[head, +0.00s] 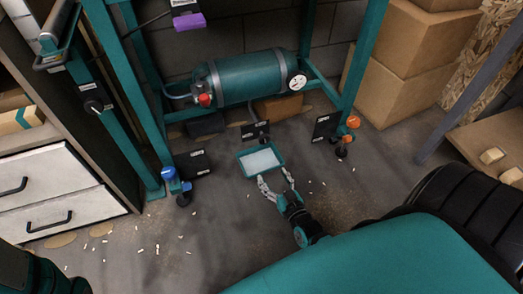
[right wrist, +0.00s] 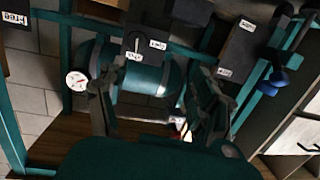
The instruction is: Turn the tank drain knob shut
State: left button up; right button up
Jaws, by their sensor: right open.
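The teal tank (head: 245,80) lies on its side in a teal frame. Below its middle is a black labelled plate (head: 250,130) with a small dark fitting, too small to read as a knob position. A red knob (head: 205,100) is at the tank's left end. My right gripper (head: 277,180) is open and empty, low in front of the tank, with its fingertips near the tray's front edge. In the right wrist view its fingers (right wrist: 152,105) stand apart. My left gripper is out of view.
A shallow teal-rimmed tray (head: 243,164) lies on the floor below the tank. A blue knob (head: 169,173) and an orange knob (head: 353,121) sit by the frame's legs. Drawers (head: 60,188) stand left, boxes (head: 400,90) behind right, a black tyre (head: 450,190) at right.

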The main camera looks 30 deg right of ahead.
jog(key=s+a+r+n+g+y+p, duration=0.3)
jog(key=s+a+r+g+p, duration=0.5)
jog(key=p, duration=0.8)
notch_tip(320, 180, up, 2)
jog(key=shift+s+a+r+g+y+p, duration=0.3)
jog(key=shift+s+a+g+y, duration=0.15)
jog(key=shift+a, duration=0.75)
jog(key=shift+w, duration=0.1)
